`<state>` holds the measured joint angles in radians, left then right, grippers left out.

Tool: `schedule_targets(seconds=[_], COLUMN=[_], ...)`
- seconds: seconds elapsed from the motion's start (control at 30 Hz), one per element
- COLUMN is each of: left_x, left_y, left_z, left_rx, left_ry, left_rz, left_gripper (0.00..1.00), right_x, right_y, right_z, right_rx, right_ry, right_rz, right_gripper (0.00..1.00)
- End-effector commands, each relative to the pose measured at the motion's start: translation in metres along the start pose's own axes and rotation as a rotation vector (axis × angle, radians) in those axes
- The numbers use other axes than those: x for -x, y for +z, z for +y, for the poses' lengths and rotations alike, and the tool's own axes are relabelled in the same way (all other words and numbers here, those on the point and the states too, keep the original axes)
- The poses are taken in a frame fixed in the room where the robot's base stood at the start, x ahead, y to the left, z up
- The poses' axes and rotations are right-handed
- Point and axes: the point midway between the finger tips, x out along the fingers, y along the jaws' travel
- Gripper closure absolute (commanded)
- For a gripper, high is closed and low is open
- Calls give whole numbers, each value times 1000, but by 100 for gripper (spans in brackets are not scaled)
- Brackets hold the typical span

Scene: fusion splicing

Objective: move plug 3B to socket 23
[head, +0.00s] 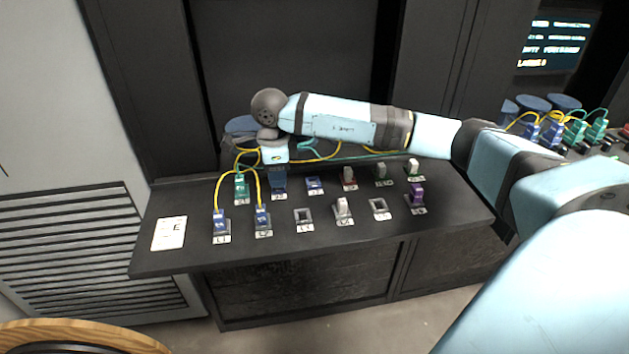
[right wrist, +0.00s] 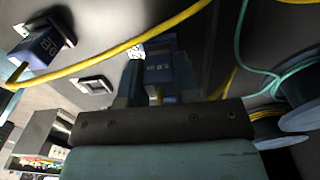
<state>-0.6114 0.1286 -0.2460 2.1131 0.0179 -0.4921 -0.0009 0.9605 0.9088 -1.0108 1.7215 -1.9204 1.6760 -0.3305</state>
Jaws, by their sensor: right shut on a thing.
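My right gripper (head: 278,172) reaches in from the right and points down over the back row of the socket panel (head: 185,197). It is shut on a blue plug, which shows between the fingers in the right wrist view (right wrist: 158,72) with a small white label I cannot read surely. The gripper hides most of this plug in the head view, and I cannot tell whether it is seated in a socket. Front-row sockets (head: 303,216) and (head: 379,208) look empty. Socket numbers are too small to read surely. My left gripper is not in view.
A teal plug (head: 241,187) stands just left of the gripper, and two blue plugs (head: 220,221) (head: 262,219) stand in front. White (head: 342,206) and purple (head: 417,194) plugs stand farther right. Yellow and teal cables loop around the gripper. A card (head: 169,233) lies at left.

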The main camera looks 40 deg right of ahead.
Motion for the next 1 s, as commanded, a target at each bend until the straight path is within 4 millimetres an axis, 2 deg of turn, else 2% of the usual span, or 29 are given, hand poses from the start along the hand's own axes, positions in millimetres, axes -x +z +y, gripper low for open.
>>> schedule_targets(seconds=[1.0], left_x=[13], left_y=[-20], left_z=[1], left_rx=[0], left_ry=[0], left_rz=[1], left_gripper=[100], right_x=[42], right_y=[0], right_z=[0], right_rx=[0], right_ry=[0], right_rz=[0], right_gripper=[100])
